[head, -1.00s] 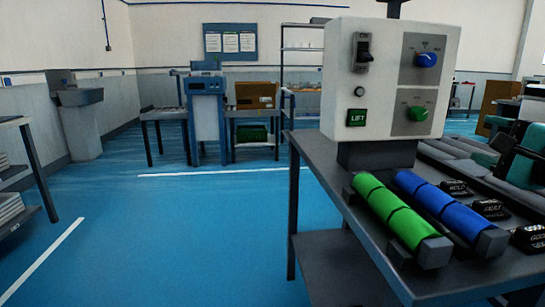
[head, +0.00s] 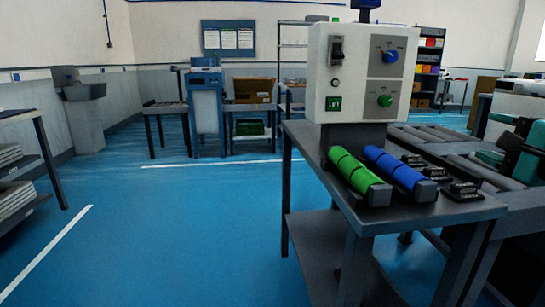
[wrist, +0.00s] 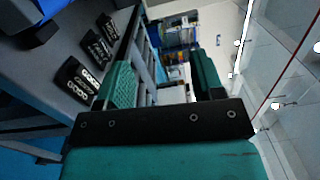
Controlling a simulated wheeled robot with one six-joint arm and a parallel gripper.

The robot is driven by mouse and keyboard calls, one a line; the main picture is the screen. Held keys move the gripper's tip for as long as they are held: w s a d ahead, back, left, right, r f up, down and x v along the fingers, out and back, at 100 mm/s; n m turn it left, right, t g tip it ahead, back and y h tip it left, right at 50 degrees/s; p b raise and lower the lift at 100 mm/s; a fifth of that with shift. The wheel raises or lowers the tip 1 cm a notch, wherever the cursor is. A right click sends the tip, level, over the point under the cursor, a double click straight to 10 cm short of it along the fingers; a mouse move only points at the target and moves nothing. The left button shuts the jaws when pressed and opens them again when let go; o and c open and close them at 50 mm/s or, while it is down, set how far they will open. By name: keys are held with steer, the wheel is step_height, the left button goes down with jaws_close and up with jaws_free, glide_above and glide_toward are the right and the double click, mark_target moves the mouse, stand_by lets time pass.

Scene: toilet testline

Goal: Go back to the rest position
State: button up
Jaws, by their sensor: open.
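My gripper (wrist: 162,72) is open and empty in the wrist view, its two teal fingers apart with free space between them. In the head view my gripper (head: 517,148) shows as teal and black parts at the right edge, partly cut off. It is to the right of the grey bench (head: 455,212), over the area of a roller conveyor (head: 440,140). Its exact height there is hard to tell.
The bench holds a white control box (head: 357,75), green (head: 352,170) and blue (head: 395,165) cylinders, and several black labelled blocks, including one in the wrist view (wrist: 78,78). A shelf rack (head: 20,165) stands left. Blue floor (head: 170,230) is clear between.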

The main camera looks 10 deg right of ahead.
steer(key=s+a+f+n+g+y, duration=0.1)
steer(key=a+f+n+g+y, duration=0.25)
steer(key=a+n, duration=0.45)
steer(key=a+f+n+g+y, duration=0.3)
steer(key=a+n+g+y, duration=0.15)
steer(key=a, duration=0.65)
steer(key=s+a+f+n+g+h, duration=0.2)
steer(key=s+a+f+n+g, duration=0.1)
steer(key=s+a+n+g, duration=0.4)
steer(key=s+a+f+n+g+h, duration=0.25)
steer(key=s+f+n, duration=0.2)
steer(key=s, duration=0.45)
step_height(320, 180, up, 29)
steer(key=n+p, duration=0.1)
steer(key=p, duration=2.7)
steer(key=shift+s+g, duration=0.35)
steer(key=shift+h, duration=0.25)
